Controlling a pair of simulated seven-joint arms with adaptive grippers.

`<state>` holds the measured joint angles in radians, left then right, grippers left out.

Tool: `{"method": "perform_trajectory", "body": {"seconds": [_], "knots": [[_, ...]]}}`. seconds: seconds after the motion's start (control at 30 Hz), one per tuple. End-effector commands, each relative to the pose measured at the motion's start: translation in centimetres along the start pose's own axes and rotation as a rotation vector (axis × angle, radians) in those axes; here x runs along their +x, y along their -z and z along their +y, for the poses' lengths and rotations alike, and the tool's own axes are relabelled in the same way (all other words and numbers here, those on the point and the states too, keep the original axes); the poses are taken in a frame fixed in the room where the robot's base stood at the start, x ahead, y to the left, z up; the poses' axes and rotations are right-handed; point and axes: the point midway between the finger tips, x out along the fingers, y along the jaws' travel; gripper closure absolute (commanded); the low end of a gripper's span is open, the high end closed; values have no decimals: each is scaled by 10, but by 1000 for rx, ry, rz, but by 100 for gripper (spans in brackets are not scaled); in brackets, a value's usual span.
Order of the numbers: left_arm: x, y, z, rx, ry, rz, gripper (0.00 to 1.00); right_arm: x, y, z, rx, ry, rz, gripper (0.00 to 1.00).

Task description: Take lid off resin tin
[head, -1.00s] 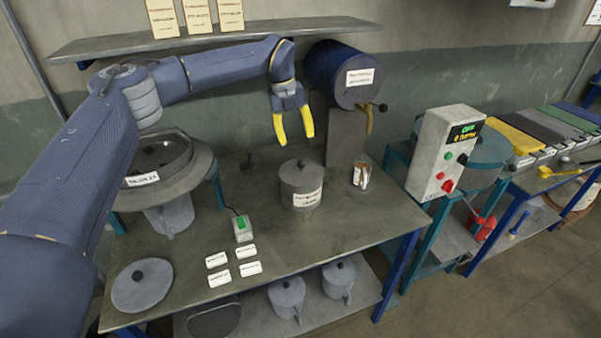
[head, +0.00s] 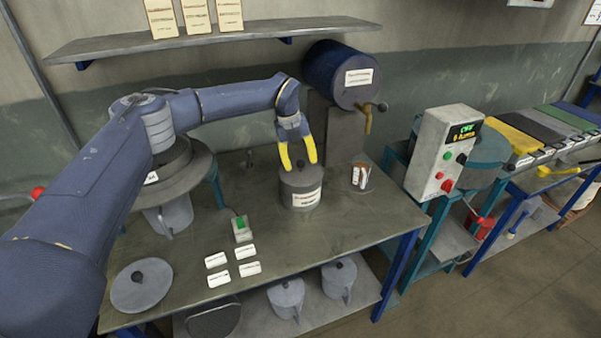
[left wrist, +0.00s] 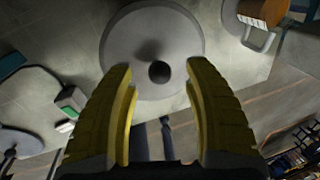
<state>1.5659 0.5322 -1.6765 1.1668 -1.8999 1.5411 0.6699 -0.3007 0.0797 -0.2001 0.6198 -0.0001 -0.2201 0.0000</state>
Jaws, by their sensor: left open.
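The resin tin (head: 301,197) is a grey labelled can standing upright on the workbench below the blue drum. Its round grey lid (head: 290,179) is on top; in the left wrist view the lid (left wrist: 135,35) shows from above with a dark round knob (left wrist: 159,72). My left gripper (head: 300,166) is open, its yellow fingers pointing down at the lid. In the left wrist view the fingertips (left wrist: 158,68) lie on either side of the knob, apart from it. I cannot tell the exact height of the tips over the lid. My right gripper is not in view.
The blue drum (head: 340,72) with a tap stands just behind the tin. A small cup-like item (head: 360,177) sits to its right. A loose round lid (head: 141,285), a green-button switch (head: 240,229) and several white cards lie on the bench. Bare bench lies in front of the tin.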

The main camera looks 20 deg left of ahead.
Motion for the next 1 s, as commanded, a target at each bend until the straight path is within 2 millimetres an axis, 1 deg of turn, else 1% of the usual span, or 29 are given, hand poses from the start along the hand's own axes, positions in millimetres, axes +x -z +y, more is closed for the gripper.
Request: {"method": "perform_trajectory", "body": {"seconds": [0.03, 0.17, 0.43, 0.87, 0.9, 1.0], "knots": [[8, 1, 0, 0, -1, 2, 48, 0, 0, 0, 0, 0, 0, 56], [19, 0, 0, 0, -1, 1, 48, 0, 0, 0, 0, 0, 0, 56], [21, 0, 0, 0, 0, 0, 47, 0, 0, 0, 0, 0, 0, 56], [21, 0, 0, 0, 0, 0, 97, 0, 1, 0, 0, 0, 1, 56], [21, 0, 0, 0, 0, 0, 100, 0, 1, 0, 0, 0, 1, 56], [21, 0, 0, 0, 0, 0, 100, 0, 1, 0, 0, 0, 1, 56]]}}
